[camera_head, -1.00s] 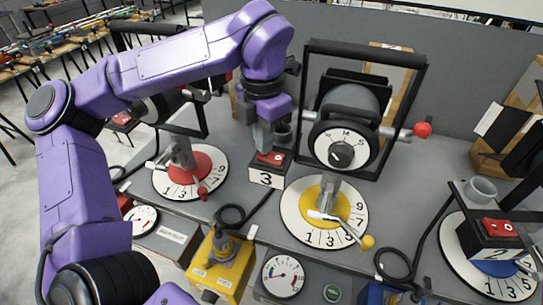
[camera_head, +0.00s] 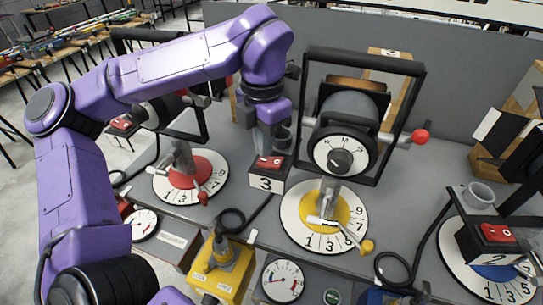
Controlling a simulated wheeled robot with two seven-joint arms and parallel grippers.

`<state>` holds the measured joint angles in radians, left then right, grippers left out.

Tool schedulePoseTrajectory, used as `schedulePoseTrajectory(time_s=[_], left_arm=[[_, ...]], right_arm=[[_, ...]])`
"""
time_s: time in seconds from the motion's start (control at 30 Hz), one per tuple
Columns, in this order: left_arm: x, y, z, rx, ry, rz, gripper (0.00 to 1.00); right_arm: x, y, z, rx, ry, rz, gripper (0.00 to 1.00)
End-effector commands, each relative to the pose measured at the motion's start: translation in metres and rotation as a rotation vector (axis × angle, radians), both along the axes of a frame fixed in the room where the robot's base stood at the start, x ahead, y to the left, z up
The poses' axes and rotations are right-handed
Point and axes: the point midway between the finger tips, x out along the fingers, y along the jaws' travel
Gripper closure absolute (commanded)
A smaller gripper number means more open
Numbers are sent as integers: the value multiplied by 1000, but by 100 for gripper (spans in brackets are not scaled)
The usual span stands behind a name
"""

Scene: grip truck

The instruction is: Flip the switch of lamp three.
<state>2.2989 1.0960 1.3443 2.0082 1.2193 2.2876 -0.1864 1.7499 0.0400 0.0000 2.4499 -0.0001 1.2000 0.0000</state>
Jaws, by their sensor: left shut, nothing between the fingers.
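The switch box of lamp three (camera_head: 267,182) is a black box with a white "3" label on its front and a red rocker switch (camera_head: 270,162) on top. It stands on the grey bench near the middle of the head view. My left gripper (camera_head: 270,150) comes down from above, shut and empty, with its fingertips at or just above the far edge of the red switch. I cannot tell whether they touch it. The lamp (camera_head: 347,120) with a round dial stands in a black frame to the right of the box. My right gripper is not in view.
A yellow-centred dial plate (camera_head: 291,214) lies right of the box, a red-centred one (camera_head: 216,165) to its left. A switch box labelled 2 (camera_head: 488,240) stands at far right. A yellow box (camera_head: 225,268) and gauges sit at the front. Cables lie on the grey bench (camera_head: 420,180).

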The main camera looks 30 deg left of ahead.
Motion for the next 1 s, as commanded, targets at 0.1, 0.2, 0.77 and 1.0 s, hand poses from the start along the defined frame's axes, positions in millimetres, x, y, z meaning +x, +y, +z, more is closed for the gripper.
schedulePoseTrajectory(time_s=[0.1,0.2,0.77,1.0], left_arm=[[0,0,18,1,0,0,100],[0,0,27,1,0,0,100],[0,0,55,0,0,0,100],[0,0,55,0,0,0,100]], right_arm=[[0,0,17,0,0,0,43],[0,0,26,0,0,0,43],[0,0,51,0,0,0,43],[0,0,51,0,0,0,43]])
